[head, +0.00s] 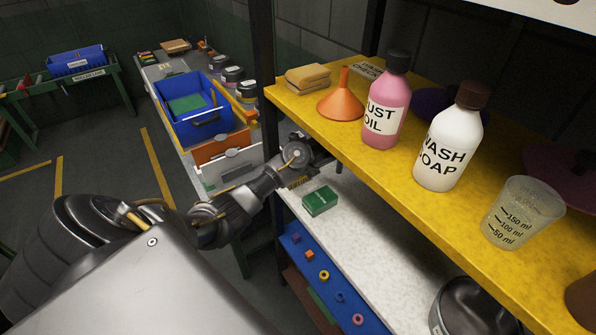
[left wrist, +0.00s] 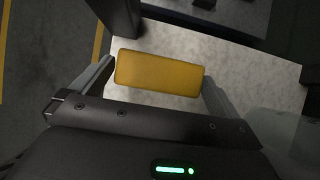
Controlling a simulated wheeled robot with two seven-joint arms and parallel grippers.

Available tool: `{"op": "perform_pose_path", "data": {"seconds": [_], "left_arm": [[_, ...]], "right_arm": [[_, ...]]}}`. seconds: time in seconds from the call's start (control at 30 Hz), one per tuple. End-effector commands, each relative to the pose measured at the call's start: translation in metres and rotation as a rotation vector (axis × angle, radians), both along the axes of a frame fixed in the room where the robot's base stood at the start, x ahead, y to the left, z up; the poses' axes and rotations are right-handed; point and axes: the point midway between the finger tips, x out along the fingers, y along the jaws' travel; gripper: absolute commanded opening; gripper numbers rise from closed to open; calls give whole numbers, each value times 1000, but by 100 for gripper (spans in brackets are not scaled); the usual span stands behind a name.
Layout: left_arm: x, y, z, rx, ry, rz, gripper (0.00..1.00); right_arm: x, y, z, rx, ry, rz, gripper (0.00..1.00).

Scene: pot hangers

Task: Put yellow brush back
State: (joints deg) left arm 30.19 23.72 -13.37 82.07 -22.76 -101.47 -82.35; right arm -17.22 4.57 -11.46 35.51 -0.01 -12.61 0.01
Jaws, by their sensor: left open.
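A plain yellow block, which I take to be the yellow brush (left wrist: 160,73), shows in the left wrist view over a pale speckled surface. Its bristles cannot be made out. My left gripper (left wrist: 158,82) is open, with one finger near each short end of the block; I cannot tell whether either finger touches it. In the head view my left arm reaches to the left end of the white lower shelf (head: 345,245), and the gripper there is partly hidden by the yellow upper shelf (head: 330,132). My right gripper is not in view.
A green block (head: 320,201) lies on the lower shelf near my left gripper. The upper shelf holds yellow-tan blocks (head: 308,77), an orange funnel (head: 341,98), a pink bottle (head: 387,105), a white bottle (head: 448,140) and a measuring cup (head: 520,212). A blue bin (head: 165,100) stands behind.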

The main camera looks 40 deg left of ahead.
Motion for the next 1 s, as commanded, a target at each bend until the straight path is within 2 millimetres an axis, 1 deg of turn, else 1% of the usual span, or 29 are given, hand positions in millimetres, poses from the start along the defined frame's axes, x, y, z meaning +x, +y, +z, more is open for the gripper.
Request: {"op": "perform_pose_path", "data": {"seconds": [0.1, 0.2, 0.33, 0.47, 1.0], "left_arm": [[-2, -12, 16, -3, -3, -4, 100], [-4, -19, 28, -2, -3, -1, 100], [-6, -24, 38, -1, -2, -2, 100], [-7, -25, 41, 0, 1, -1, 100], [-7, -25, 41, 0, 1, -1, 100]], "right_arm": [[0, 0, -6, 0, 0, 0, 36], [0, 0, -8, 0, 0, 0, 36], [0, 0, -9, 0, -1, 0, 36], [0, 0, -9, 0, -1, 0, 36], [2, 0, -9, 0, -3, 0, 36]]}}
